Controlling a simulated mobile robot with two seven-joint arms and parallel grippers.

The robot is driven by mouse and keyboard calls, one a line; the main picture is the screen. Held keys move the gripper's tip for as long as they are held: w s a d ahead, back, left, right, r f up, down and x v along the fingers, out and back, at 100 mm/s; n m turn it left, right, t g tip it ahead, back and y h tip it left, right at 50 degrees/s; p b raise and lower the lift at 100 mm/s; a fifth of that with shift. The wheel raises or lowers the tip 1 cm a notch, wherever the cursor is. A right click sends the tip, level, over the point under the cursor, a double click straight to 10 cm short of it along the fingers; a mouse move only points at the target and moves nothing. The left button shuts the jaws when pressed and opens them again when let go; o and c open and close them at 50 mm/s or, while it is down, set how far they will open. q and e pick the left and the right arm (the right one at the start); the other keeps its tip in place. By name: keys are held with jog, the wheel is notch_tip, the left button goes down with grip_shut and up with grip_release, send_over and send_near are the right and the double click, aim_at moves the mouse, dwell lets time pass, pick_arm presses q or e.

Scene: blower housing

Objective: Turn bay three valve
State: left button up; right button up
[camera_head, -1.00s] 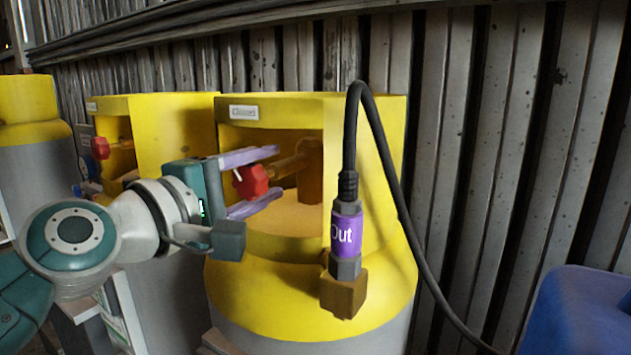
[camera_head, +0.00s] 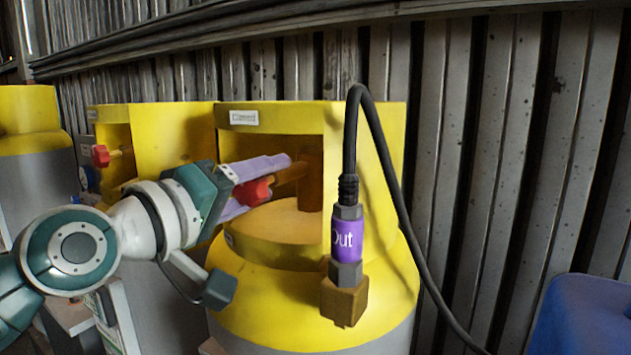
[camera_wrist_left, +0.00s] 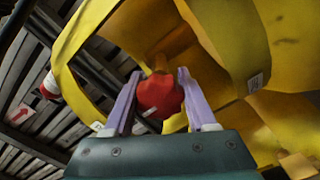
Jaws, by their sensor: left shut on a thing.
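The red valve knob (camera_head: 256,190) sits on a brass-coloured stem (camera_head: 292,172) inside the open front of a yellow-topped cylinder (camera_head: 375,240). My left gripper (camera_head: 266,178) has its two purple fingers on either side of the knob and is shut on it. The left wrist view shows the knob (camera_wrist_left: 160,95) between the fingers, with the yellow housing around it. The fingers partly hide the knob in the head view. A small white label (camera_head: 244,117) is on the housing above the opening; its text is too small to read. My right gripper is not in view.
A black hose (camera_head: 376,120) with a purple "Out" connector (camera_head: 348,238) hangs close on the right of the opening. Another yellow housing with a red knob (camera_head: 101,156) stands to the left. A corrugated wall is behind. A blue object (camera_head: 585,315) is at lower right.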

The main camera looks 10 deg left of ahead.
aim_at(243, 191)
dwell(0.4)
pick_arm(q)
jog(key=o, duration=1.4)
jog(key=b+v, duration=0.1)
jog(key=v, duration=0.7)
jog(key=shift+s+a, duration=0.15)
jog(key=shift+s, duration=0.2)
jog(key=shift+s+a, duration=0.2)
jog(key=shift+s, duration=0.4)
